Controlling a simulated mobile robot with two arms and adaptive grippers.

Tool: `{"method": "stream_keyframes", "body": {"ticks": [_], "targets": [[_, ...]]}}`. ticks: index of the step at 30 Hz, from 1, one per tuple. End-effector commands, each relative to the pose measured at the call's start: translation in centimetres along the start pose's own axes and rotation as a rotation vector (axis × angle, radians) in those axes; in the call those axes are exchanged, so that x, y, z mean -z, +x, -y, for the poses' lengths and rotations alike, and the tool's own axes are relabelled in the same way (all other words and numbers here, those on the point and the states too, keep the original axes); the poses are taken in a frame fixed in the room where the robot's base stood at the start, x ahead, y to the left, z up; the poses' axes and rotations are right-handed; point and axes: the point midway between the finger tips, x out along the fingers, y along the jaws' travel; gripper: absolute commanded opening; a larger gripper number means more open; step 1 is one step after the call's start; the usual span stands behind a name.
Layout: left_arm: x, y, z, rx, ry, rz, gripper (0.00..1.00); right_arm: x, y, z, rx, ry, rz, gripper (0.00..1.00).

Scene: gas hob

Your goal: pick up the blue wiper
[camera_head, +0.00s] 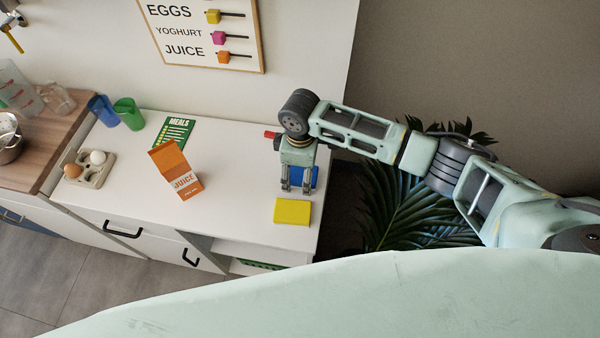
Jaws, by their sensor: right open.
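The blue wiper (314,177) lies flat on the white counter near its right end, partly hidden behind my gripper. My left gripper is not in view.
A yellow wiper (292,211) lies just in front of the blue one. An orange juice carton (174,170) and a green meals card (174,133) are to the left. Blue (103,110) and green (129,113) cups and an egg holder (91,170) are farther left.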

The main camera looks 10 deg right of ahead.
Motion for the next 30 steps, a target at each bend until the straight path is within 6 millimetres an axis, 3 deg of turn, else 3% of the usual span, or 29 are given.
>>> {"method": "stream_keyframes", "body": {"ticks": [5, 21, 30], "targets": [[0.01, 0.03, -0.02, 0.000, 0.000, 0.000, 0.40, 0.01, 0.04, 0.01, 0.000, 0.000, 0.000, 0.71], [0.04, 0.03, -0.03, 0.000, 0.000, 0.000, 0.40, 0.01, 0.00, 0.01, 0.000, 0.000, 0.000, 0.24], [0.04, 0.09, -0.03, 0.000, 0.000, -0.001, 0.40, 0.02, -0.17, -0.02, 0.000, 0.000, 0.000, 0.23]]}}
